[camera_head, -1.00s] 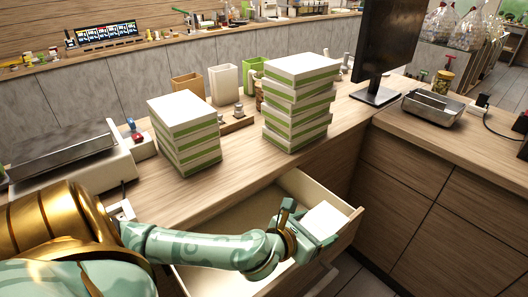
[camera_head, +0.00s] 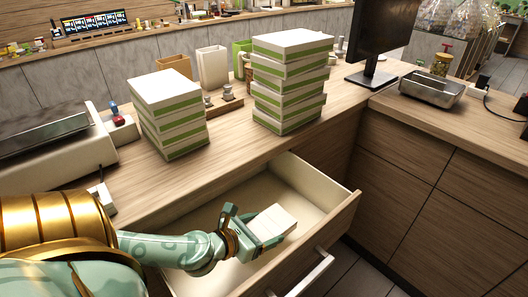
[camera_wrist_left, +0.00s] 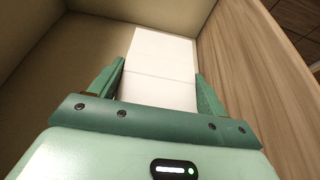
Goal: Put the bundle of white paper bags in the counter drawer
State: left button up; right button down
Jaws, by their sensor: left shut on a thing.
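The bundle of white paper bags (camera_head: 273,222) is a small white block. My left gripper (camera_head: 252,228) is shut on it, and the bundle sticks out beyond the fingers to the right. The counter drawer (camera_head: 325,215) is open, with pale inner walls and a wooden front. The gripper and bundle are over or within the drawer opening; whether the bundle touches the drawer floor I cannot tell. In the left wrist view the bundle (camera_wrist_left: 160,70) lies between the green fingers (camera_wrist_left: 158,90), with the drawer's wooden front (camera_wrist_left: 245,70) to the right. My right gripper is not in view.
Two stacks of white-green boxes (camera_head: 167,115) (camera_head: 288,85) stand on the counter (camera_head: 225,150) behind the drawer. A scale (camera_head: 50,145) is at left, a monitor (camera_head: 380,40) at right. The drawer's back right (camera_head: 285,185) is free.

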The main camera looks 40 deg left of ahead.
pick_arm(q)
jog(key=shift+r, duration=0.2)
jog(key=shift+f, duration=0.65)
jog(key=o, duration=1.1)
jog(key=shift+c, duration=0.2)
jog(key=shift+r, duration=0.75)
jog(key=d+p+v, duration=0.1)
jog(key=p+v, duration=0.3)
jog(key=v, duration=0.8)
jog(key=shift+a, duration=0.45)
